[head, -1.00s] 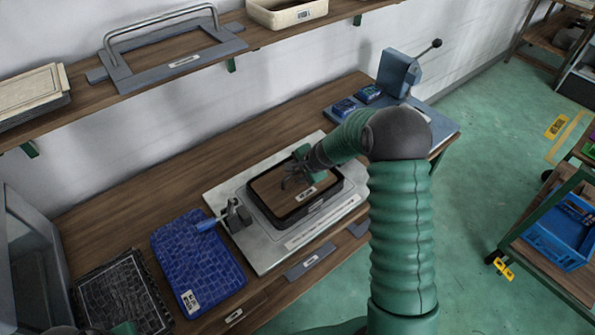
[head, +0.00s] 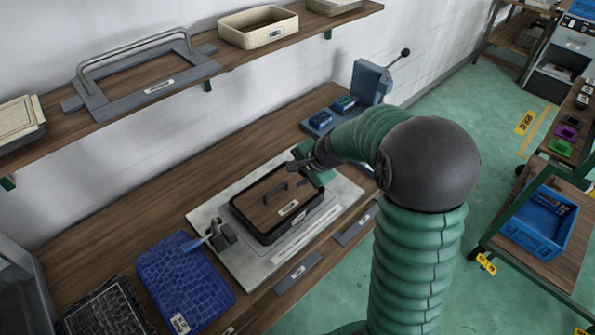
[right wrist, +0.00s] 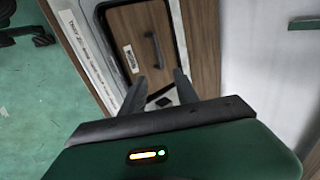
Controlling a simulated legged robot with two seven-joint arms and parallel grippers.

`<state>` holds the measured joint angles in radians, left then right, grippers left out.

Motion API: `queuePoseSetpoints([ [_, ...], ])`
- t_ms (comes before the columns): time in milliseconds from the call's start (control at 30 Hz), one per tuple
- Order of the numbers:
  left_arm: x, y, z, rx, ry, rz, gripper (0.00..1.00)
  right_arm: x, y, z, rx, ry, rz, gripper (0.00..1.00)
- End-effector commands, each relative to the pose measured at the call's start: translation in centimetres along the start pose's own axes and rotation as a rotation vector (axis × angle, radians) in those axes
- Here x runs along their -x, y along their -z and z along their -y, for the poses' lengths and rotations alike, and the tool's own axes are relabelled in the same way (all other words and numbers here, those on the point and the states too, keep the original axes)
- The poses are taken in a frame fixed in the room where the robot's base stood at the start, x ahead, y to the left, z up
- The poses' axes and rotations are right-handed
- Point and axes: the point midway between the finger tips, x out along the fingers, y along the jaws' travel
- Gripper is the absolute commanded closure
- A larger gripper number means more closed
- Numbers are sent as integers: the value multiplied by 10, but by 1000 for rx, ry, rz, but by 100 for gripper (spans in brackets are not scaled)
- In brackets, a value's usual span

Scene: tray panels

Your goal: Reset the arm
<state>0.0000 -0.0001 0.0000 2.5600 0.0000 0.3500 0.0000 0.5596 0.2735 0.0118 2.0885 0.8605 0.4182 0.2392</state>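My right arm reaches from the lower right across the bench in the head view. Its right gripper (head: 301,166) is above the back right edge of a black-rimmed tray (head: 268,238). A brown wooden panel (head: 262,207) with a dark handle lies in the tray. In the right wrist view the gripper (right wrist: 158,88) has its two fingers apart with nothing between them. The panel (right wrist: 133,30) and its handle (right wrist: 154,50) show beyond the fingertips, apart from them. My left gripper is not in view.
The tray stands on a light metal plate (head: 233,262) with a lever clamp (head: 222,236). A blue tiled panel (head: 185,275) and a black one (head: 110,310) lie to the left. A blue-grey lever device (head: 371,80) stands behind. A shelf (head: 120,105) runs above the bench.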

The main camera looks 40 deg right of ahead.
Motion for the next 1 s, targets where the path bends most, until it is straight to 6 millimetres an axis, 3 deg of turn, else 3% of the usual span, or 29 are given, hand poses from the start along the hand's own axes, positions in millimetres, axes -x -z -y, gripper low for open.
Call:
queuePoseSetpoints([
  [367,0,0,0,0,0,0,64,0,0,0,0,0,0,63],
  [467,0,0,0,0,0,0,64,0,-9,-3,42,-13,8,63],
  [567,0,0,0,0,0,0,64,-1,-52,-22,258,-79,48,63],
  [700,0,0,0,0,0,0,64,9,-136,-80,829,-207,147,63],
  [800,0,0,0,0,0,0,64,22,-173,-123,1233,-263,213,63],
  [900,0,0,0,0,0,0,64,30,-187,-146,1464,-285,250,63],
  [1000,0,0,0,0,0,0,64,31,-189,-151,1522,-291,259,63],
])
